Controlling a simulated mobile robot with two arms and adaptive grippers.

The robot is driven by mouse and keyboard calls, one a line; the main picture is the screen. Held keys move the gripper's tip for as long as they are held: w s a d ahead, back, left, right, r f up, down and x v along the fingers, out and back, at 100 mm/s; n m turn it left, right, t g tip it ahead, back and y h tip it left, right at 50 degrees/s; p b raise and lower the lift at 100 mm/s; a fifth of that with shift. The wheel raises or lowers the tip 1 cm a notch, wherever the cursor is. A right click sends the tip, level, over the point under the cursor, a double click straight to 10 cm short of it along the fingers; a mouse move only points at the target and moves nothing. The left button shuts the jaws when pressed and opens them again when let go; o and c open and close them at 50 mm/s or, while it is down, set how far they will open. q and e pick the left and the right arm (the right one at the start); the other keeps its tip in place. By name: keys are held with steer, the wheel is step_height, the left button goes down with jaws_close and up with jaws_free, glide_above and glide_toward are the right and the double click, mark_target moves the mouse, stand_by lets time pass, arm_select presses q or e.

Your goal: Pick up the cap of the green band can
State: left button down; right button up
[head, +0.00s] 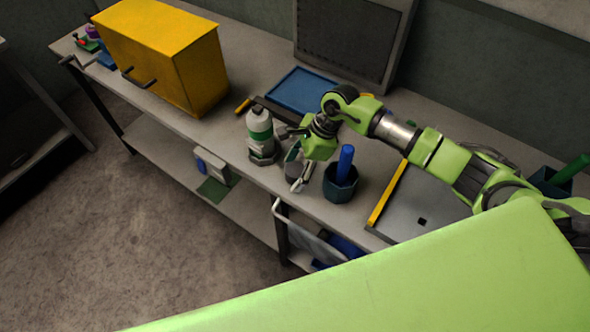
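The green band can (259,130) is a white bottle-like can with a green band. It stands upright in a grey holder on the bench, left of my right gripper. Its pale rounded top (258,113) shows, but I cannot tell the cap apart from the body. My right gripper (295,160) hangs low over the bench, just right of the can and apart from its top. Its fingers are small and partly hidden by the wrist, so I cannot tell whether they are open or hold anything. My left gripper is not in view.
A dark cup (341,187) with a blue stick stands close right of my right gripper. A blue tray (301,91) and dark screen (352,42) lie behind. A yellow cabinet (155,45) stands left. A yellow bar (388,194) edges a grey plate at right.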

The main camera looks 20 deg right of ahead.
steer(key=c, duration=0.8)
steer(key=shift+r, duration=0.15)
